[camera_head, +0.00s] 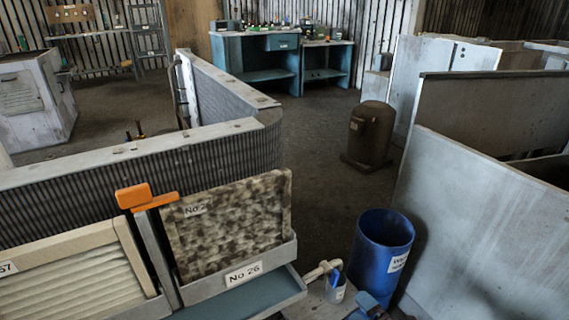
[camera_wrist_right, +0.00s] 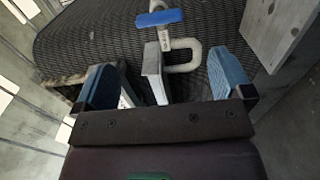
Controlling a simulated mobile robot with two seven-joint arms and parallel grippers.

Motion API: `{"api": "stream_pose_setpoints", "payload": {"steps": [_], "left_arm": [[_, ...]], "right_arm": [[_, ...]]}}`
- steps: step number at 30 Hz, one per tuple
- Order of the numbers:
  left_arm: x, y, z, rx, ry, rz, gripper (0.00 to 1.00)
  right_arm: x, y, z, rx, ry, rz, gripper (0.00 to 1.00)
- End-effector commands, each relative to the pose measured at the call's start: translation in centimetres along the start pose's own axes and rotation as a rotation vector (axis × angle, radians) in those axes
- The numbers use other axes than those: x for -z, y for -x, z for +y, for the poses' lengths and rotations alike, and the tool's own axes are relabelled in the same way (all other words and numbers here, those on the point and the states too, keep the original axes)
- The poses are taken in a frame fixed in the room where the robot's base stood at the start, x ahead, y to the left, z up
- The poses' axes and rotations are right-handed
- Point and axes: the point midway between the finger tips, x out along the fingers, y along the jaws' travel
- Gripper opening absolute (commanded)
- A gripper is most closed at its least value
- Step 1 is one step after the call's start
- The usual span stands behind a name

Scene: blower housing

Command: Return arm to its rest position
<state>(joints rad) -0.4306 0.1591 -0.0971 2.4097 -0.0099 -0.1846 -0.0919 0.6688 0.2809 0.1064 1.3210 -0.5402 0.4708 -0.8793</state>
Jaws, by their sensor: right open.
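My right gripper (camera_wrist_right: 166,72) shows in the right wrist view with its two blue-padded fingers wide apart. Nothing is pinched between the pads. A small pale labelled part (camera_wrist_right: 153,72) with a blue bar (camera_wrist_right: 159,17) and a bent grey pipe (camera_wrist_right: 186,57) shows beyond and between the fingers. In the head view, my right gripper (camera_head: 368,304) shows only as a small blue piece at the bottom edge. It is just right of a small labelled cup (camera_head: 335,290) with a blue item and a pale pipe (camera_head: 322,270) beside it. My left gripper is out of view.
A blue bin (camera_head: 382,252) stands close behind my right gripper. A mottled filter panel (camera_head: 228,222) sits in a holder marked No 26, with an orange handle (camera_head: 147,197) beside it. A pale wall panel (camera_head: 485,230) bounds the right. Open floor (camera_head: 315,150) lies beyond.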

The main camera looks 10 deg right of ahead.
Motion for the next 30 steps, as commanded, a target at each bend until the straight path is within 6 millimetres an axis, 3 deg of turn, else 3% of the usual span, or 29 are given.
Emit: {"api": "stream_pose_setpoints", "payload": {"steps": [5, 8, 20, 30], "left_arm": [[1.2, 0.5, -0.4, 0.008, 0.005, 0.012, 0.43], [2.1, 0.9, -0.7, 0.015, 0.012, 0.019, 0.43], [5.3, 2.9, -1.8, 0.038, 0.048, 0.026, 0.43], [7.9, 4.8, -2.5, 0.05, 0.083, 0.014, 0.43]], "right_arm": [[-0.1, 2.0, 2.6, 0.013, -0.081, -0.042, 0.98], [0.0, 4.2, 4.9, 0.031, -0.175, -0.087, 0.98], [1.9, 14.9, 12.8, 0.102, -0.625, -0.292, 0.98], [5.5, 24.8, 18.9, 0.158, -1.04, -0.476, 0.98]]}}
